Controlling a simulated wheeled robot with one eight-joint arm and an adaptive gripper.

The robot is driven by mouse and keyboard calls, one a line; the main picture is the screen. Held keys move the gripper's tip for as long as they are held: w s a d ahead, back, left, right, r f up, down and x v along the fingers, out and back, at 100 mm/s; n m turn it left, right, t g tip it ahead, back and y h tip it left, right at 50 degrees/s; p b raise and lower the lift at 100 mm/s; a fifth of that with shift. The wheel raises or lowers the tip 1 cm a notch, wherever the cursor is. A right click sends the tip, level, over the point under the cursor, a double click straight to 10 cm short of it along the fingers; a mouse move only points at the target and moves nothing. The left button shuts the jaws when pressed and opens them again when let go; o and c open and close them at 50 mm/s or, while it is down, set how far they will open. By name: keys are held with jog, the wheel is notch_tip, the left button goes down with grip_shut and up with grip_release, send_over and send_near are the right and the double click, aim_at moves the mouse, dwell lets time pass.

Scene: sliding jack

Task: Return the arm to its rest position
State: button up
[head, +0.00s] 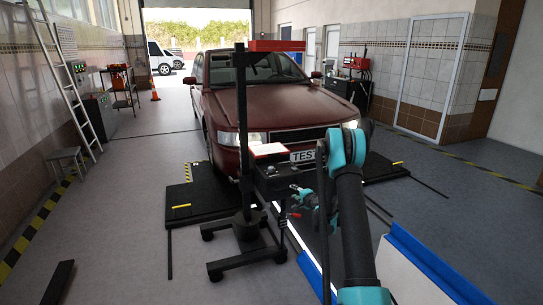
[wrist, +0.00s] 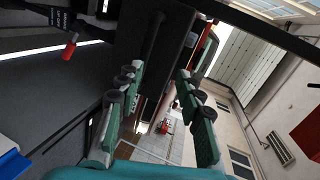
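My teal arm (head: 352,215) rises from the bottom of the head view and bends at a teal joint in front of the car. My gripper (head: 299,194) is near the right side of a black box on a wheeled stand (head: 243,130). In the wrist view my gripper (wrist: 160,78) has its two teal fingers apart, with nothing held between them. A dark part, seemingly of the stand, lies just beyond the fingertips. I cannot tell whether they touch it.
A dark red car (head: 265,95) stands behind the stand, over black platforms (head: 200,200). A blue-edged white ramp (head: 425,262) is at the lower right. A ladder (head: 62,80) and stool (head: 66,160) are at left. The floor on the left is mostly clear.

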jog(key=s+a+r+n+g, duration=0.15)
jog(key=s+r, duration=0.25)
jog(key=s, duration=0.4)
jog(key=s+a+r+n+g+h, duration=0.1)
jog(key=s+r+n+g, duration=0.15)
jog(key=s+r, duration=0.35)
jog(key=s+a+r+n+g, duration=0.1)
jog(key=s+r+n, duration=0.2)
jog(key=s, duration=0.6)
jog(key=s+d+f+n+g+h, duration=0.1)
jog(key=s+d+n+g+h, duration=0.1)
jog(key=s, duration=1.4)
jog(key=s+d+f+n+g+h, duration=0.2)
jog(key=s+d+n, duration=0.1)
jog(key=s, duration=1.4)
jog(key=shift+s+d+f+n+g, duration=0.2)
jog(key=shift+d+f+n+g, duration=0.05)
jog(key=shift+d+n+g, duration=0.05)
